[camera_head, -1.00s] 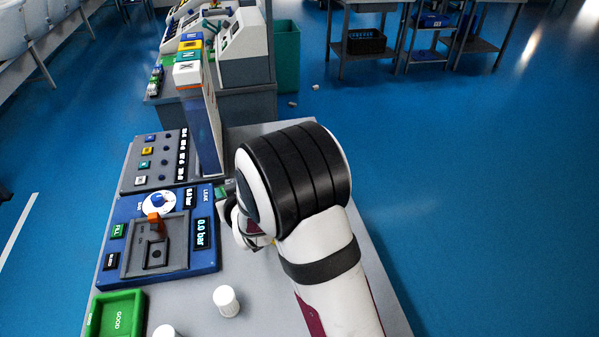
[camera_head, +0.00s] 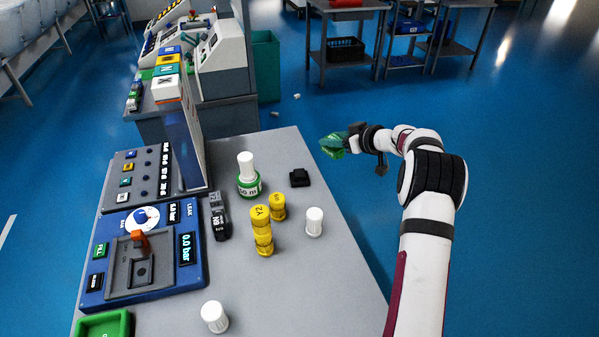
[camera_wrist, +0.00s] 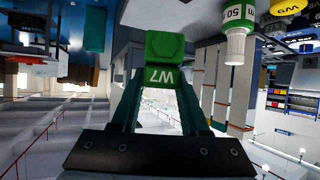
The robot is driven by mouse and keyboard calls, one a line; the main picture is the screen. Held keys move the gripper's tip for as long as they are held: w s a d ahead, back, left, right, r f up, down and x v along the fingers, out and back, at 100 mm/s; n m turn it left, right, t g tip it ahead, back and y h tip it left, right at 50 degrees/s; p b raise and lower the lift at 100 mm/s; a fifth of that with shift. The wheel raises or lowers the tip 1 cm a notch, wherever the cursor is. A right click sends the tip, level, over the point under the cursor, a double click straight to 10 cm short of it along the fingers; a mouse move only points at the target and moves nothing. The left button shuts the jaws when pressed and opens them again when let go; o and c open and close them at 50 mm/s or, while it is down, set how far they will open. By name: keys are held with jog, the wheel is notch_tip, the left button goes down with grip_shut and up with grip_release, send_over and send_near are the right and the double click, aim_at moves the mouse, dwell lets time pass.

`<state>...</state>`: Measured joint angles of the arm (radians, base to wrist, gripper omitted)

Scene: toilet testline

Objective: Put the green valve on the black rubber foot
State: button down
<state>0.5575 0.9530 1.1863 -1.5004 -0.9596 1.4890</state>
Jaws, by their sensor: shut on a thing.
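The green valve (camera_wrist: 165,62), a block marked W7, is between my gripper's fingertips (camera_wrist: 165,85) in the wrist view. In the head view my gripper (camera_head: 334,146) is past the right edge of the table, at the height of the table's far end or above it; the valve there is hard to tell from the green fingers. A small black piece (camera_head: 299,178), which looks like the black rubber foot, lies on the far right part of the table. My gripper is apart from it, to its upper right. My gripper is shut on the valve.
A green-and-white bottle (camera_head: 248,176) stands left of the black piece. Yellow stacked pieces (camera_head: 262,231), a dark stack (camera_head: 219,216) and white cylinders (camera_head: 314,222) stand nearer. A blue leak tester (camera_head: 150,250) fills the left. The table's right front is clear.

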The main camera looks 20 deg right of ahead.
jog(key=shift+d+f, duration=0.2)
jog(key=shift+d, duration=0.3)
jog(key=w+a+f, duration=0.4)
jog(key=a, duration=0.1)
jog(key=w+a+f, duration=0.3)
jog(key=shift+w+a, duration=0.1)
jog(key=shift+a, duration=0.05)
jog(key=shift+f, duration=1.9)
jog(key=shift+f, duration=0.1)
jog(key=shift+c, duration=2)
grip_release()
